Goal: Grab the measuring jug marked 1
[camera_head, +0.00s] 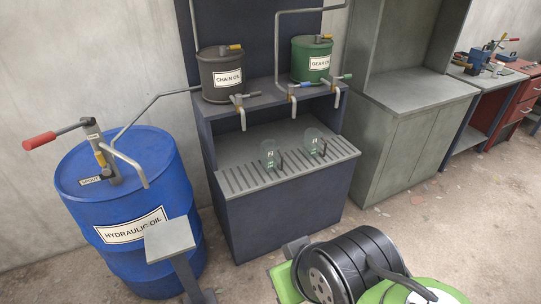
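Two small clear measuring jugs stand on the slatted drip shelf (232,182) of the dark oil-dispensing cabinet. The left jug (269,155) is below the black chain oil can's tap, and the right jug (312,143) is below the green gear oil can's tap. Each has a dark handle on its right side and a small pale marking. The markings are too small to read, so I cannot tell which jug is marked 1. Both look upright and apart from each other. I cannot make out my gripper's fingers in this view.
The chain oil can (220,74) and gear oil can (311,59) stand above, with taps and spouts overhanging the jugs. A blue hydraulic oil drum (178,195) and small grey stand (170,239) are at left. A grey cabinet (398,145) is at right.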

